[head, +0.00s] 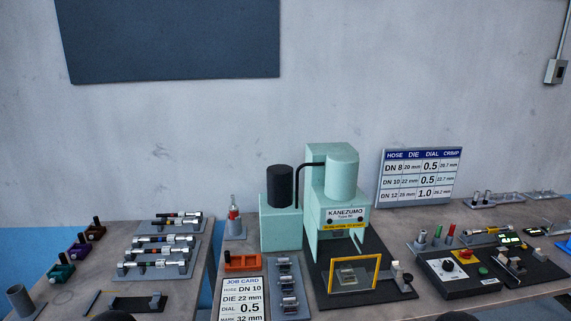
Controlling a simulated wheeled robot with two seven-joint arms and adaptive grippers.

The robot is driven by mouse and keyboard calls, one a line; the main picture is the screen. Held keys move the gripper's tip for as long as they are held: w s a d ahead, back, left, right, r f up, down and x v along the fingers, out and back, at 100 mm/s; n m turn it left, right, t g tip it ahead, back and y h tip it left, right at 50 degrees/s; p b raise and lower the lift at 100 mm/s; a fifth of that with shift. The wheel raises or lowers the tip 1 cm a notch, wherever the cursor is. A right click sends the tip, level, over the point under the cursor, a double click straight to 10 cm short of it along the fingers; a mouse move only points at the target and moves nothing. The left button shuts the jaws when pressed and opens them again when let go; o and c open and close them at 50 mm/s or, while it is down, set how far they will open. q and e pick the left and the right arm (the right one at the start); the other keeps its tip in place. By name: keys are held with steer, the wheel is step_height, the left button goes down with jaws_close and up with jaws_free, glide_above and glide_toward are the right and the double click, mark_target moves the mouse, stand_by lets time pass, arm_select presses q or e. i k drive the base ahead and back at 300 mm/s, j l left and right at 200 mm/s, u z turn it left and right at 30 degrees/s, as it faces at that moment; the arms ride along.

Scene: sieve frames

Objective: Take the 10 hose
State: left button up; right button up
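Several short hoses with silver end fittings lie on grey stepped holders on the left table. One hose (178,218) lies at the back, and others (163,240) lie in rows in front of it, down to the front hose (152,264). I cannot read sizes on them, so I cannot tell which is the 10 hose. The job card (240,299) reads hose DN 10, die 22 mm, dial 0.5. Neither gripper shows clearly. Only dark rounded shapes, perhaps parts of my arms, cut into the bottom edge.
A green press (338,190) stands on the middle table with a yellow-framed guard (355,273). Small coloured blocks (62,271) and a grey cup (19,298) are at the left. A dark control panel (480,275) is at the right. A gap separates the tables.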

mark_target(168, 251)
steer(key=j+u, duration=0.2)
steer(key=u, duration=0.65)
